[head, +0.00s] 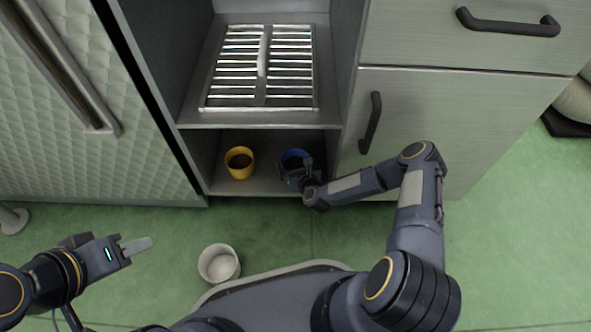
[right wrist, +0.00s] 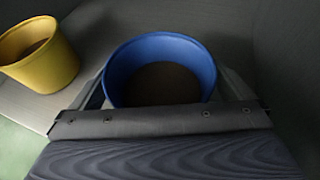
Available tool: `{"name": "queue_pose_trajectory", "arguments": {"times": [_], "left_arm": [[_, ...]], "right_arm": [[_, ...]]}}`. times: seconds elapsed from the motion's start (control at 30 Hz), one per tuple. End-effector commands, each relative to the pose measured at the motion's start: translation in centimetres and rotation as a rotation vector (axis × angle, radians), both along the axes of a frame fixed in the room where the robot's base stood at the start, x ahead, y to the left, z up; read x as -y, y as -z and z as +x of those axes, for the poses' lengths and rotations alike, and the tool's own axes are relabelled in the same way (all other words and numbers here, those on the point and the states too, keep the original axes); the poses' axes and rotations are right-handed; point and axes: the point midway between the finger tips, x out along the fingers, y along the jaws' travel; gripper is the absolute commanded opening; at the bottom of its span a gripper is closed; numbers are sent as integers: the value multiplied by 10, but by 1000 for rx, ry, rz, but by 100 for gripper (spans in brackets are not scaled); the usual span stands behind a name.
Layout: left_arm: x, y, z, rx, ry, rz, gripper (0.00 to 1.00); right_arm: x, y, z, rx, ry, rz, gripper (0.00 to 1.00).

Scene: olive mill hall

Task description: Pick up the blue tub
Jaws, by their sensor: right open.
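The blue tub (head: 293,155) stands on the lower shelf of the open cabinet bay, partly hidden by my right gripper (head: 297,167). In the right wrist view the blue tub (right wrist: 160,52) is upright, with a dark inside. My right gripper's open fingers lie on either side of the tub, one at its left and one at its right. Whether they touch its wall I cannot tell. My left gripper (head: 138,246) is over the green floor at the left, away from the tub. Its fingers overlap in view, and nothing shows between them.
A yellow tub (head: 239,163) stands left of the blue one on the same shelf (head: 262,186). A metal rack (head: 262,70) lies on the shelf above. A white tub (head: 219,263) stands on the floor. Drawer fronts (head: 440,130) flank the bay at right.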

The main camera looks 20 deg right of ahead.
Motion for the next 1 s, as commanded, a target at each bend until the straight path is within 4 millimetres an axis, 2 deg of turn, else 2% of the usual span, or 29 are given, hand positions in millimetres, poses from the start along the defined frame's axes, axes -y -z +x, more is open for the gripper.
{"name": "queue_pose_trajectory", "arguments": {"times": [0.1, 0.3, 0.67, 1.0], "left_arm": [[0, 4, 0, 0, 0, 0, 36], [0, 3, 0, 0, 0, 0, 36], [0, 3, 0, 0, 0, 0, 36], [0, 0, 0, 0, 0, 0, 36]], "right_arm": [[0, 3, 7, 2, 0, 1, 100], [0, 2, 7, 1, 0, 1, 100], [0, 2, 7, 1, 0, 1, 55], [0, -4, 7, 2, 0, 1, 55]]}}
